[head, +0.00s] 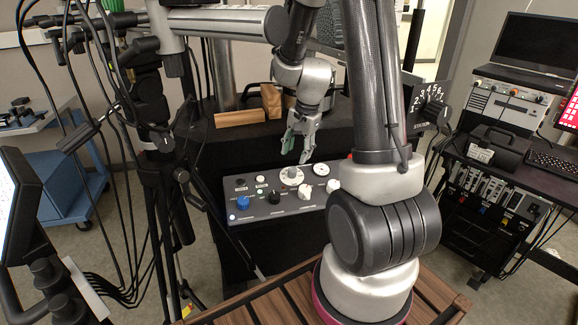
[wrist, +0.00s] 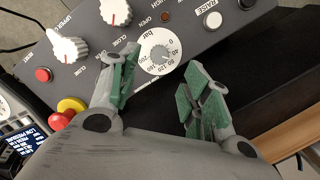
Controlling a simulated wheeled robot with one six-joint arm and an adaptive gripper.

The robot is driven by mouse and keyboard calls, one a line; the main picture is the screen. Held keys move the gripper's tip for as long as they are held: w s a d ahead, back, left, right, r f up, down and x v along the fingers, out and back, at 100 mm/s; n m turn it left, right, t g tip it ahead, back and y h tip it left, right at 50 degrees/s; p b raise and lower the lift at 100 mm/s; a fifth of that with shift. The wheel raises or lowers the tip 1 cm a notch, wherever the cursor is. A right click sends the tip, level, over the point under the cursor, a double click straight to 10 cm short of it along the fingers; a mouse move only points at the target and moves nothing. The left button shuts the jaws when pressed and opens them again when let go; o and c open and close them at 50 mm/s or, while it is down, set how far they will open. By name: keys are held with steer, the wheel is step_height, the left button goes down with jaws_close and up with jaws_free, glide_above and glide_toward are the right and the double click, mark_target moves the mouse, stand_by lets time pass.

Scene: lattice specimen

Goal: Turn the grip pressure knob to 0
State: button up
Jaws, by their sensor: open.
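A round white dial marked "bar", with a scale from 0 through 80, 120 and 160, sits on the grey control panel (head: 262,211). I take it as the grip pressure knob (wrist: 157,51); it shows in the head view (head: 292,176) as a pale disk with a raised centre. The pointer's setting is too small to read. My gripper (head: 297,155) is open above it, pointing down. In the wrist view, the green-padded fingers (wrist: 161,67) stand apart, with the dial beyond and between their tips. I see no contact with the knob.
White pointer knobs (wrist: 68,47) and a yellow-and-red emergency button (wrist: 69,108) sit left of the dial in the wrist view. A blue knob (head: 243,202) and a black knob (head: 274,196) line the panel's front. A wooden block (head: 240,118) lies behind the panel.

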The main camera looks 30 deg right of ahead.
mark_target(293, 169)
steer(key=f, duration=0.4)
steer(key=w+f, duration=0.1)
steer(key=f, duration=0.2)
steer(key=shift+w+a, duration=0.1)
steer(key=shift+a, duration=0.25)
steer(key=c, duration=1)
